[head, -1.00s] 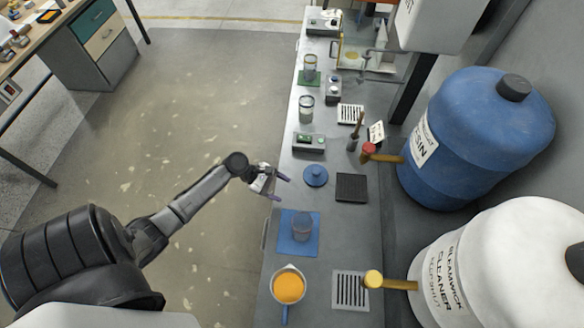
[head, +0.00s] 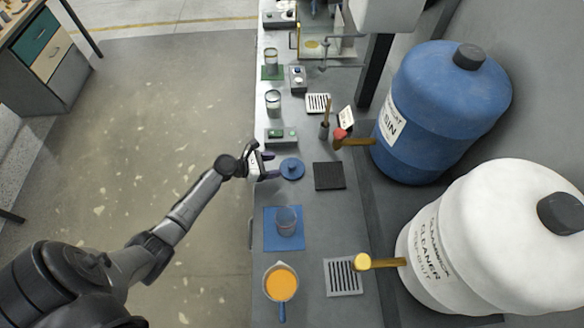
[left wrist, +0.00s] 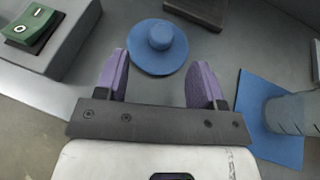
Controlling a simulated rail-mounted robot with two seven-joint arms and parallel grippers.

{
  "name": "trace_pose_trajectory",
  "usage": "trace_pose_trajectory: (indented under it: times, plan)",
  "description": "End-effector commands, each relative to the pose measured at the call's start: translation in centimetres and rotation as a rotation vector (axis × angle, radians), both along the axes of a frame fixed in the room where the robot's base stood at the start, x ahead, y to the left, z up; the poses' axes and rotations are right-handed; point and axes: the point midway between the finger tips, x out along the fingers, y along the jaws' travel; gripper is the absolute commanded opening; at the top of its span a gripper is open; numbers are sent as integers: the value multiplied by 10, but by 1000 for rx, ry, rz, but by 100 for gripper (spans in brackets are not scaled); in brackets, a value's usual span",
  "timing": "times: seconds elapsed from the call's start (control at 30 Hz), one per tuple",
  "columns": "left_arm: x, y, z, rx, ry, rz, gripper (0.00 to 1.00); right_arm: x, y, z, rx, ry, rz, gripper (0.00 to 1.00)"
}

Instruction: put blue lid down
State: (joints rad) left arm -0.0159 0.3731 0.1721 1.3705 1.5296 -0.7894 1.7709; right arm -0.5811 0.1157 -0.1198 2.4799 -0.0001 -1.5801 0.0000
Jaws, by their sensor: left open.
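The blue lid (head: 292,168) is a round disc with a knob on top. It lies flat on the grey counter, left of a black square mat. In the left wrist view the lid (left wrist: 158,47) sits just beyond and between the fingertips. My left gripper (head: 271,166) is open and empty at the counter's left edge, beside the lid. In the left wrist view its two purple fingers (left wrist: 158,82) are spread wide, with nothing between them. My right gripper is not in view.
A clear cup (head: 287,222) stands on a blue mat (head: 270,240) nearer me. A pan of orange liquid (head: 281,284) and a drain grate (head: 343,277) are closer still. A device with a green top (head: 281,135) stands just behind the lid. The black mat (head: 329,176) is bare.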

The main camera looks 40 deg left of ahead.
Motion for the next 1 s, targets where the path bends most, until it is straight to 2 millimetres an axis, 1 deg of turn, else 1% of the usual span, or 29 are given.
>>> trace_pose_trajectory:
  times: [0.23,0.5,0.6,0.9,0.93,1.0]
  plan:
    - [10,-7,-5,0,-1,0,63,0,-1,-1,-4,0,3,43]
    - [36,-24,-20,0,0,-1,63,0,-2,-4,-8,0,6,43]
    - [42,-28,-23,2,-1,-1,63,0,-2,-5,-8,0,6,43]
    - [44,-29,-24,2,0,-1,63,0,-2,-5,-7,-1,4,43]
    - [44,-29,-24,2,0,-1,62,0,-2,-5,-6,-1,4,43]
    - [44,-29,-24,2,0,-1,55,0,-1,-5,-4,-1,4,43]
